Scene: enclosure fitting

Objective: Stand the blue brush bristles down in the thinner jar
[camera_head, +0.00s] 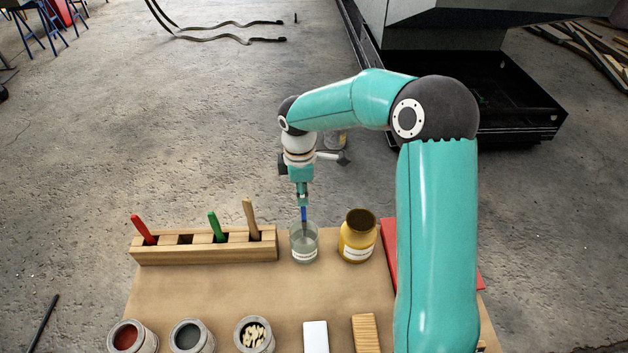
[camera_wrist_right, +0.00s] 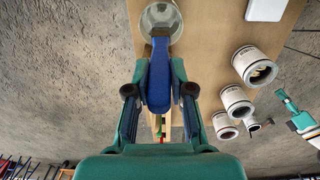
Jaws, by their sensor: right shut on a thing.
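My right gripper (camera_head: 303,200) is shut on the blue brush (camera_head: 304,214) above the clear glass thinner jar (camera_head: 304,250). The brush is about upright, handle up. Its lower end overlaps the jar's mouth; whether it touches the bottom cannot be told. In the right wrist view, the blue handle (camera_wrist_right: 159,80) lies between the fingers of my right gripper (camera_wrist_right: 158,88), and its far end overlaps the round jar (camera_wrist_right: 161,20). The bristles are not clear. My left gripper seems to show small at the right edge of that view (camera_wrist_right: 272,112), its jaws unclear.
A wooden rack (camera_head: 205,253) with red, green and tan handles stands left of the jar. A yellow jar (camera_head: 357,238) stands close on its right. Several pots, including a red one (camera_head: 127,337), line the front of the board (camera_head: 215,290). The board's middle is clear.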

